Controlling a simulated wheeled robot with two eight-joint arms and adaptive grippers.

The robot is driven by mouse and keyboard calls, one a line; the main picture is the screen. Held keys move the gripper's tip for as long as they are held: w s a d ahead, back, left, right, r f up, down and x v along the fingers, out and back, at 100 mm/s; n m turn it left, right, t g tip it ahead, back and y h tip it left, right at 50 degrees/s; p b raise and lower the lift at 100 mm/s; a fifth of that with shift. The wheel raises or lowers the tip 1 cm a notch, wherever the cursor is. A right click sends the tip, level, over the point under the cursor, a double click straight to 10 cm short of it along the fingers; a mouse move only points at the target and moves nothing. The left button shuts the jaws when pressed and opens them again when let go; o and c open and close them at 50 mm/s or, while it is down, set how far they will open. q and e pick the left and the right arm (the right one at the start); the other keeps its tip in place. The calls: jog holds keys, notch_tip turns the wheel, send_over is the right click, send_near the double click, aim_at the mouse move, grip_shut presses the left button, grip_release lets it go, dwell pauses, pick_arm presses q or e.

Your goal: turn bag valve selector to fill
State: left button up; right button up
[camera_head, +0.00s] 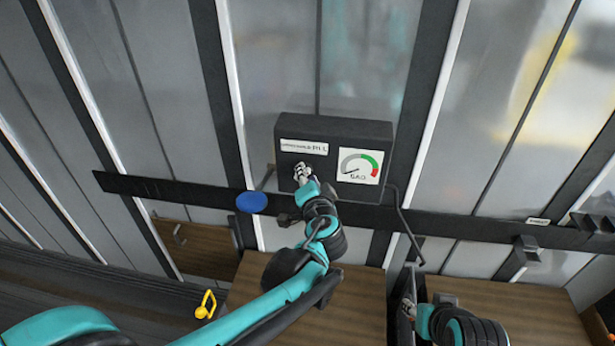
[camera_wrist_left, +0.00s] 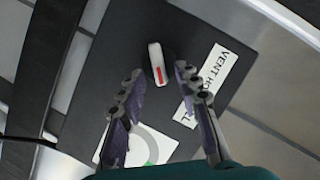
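A dark valve box (camera_head: 335,132) is mounted on the wall rail in the head view. Its selector knob (camera_wrist_left: 157,63) is pale with a red line and shows in the left wrist view. A label strip (camera_head: 304,148) reads partly "FILL"; in the wrist view the label (camera_wrist_left: 207,84) starts with "VENT HO" and the left gripper covers part of it. My left gripper (camera_head: 301,173) is at the box's front below the label and hides the knob there. In the wrist view its fingers are spread, with the knob between and just beyond the tips. My right gripper (camera_head: 408,306) is low, by a dark upright part.
A gauge (camera_head: 359,166) with a green and red arc sits on the box's right. A blue disc (camera_head: 251,202) is left of my left gripper. A black rail (camera_head: 455,226) runs across the wall. A yellow hook (camera_head: 206,305) is at lower left, beside wooden surfaces.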

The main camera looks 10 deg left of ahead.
pick_arm(q)
jog(key=shift+s, duration=0.1)
jog(key=v, duration=1.2)
jog(key=shift+f, duration=0.1)
jog(key=s+a+f+n+g+b, duration=0.4)
jog(key=a+f+b, duration=0.4)
jog(key=f, duration=0.6)
jog(key=s+a+f+n+g+h+b, duration=0.1)
jog(key=s+f+h+b, duration=0.1)
jog(key=s+f, duration=0.3)
jog(key=s+a+f+n+g+h+b, duration=0.1)
jog(key=s+f+b, duration=0.3)
jog(key=f, duration=0.5)
jog(key=shift+s+a+n+g+h+b, duration=0.2)
jog(key=shift+s+n+g+h+b, duration=0.3)
jog(key=shift+h, duration=0.3)
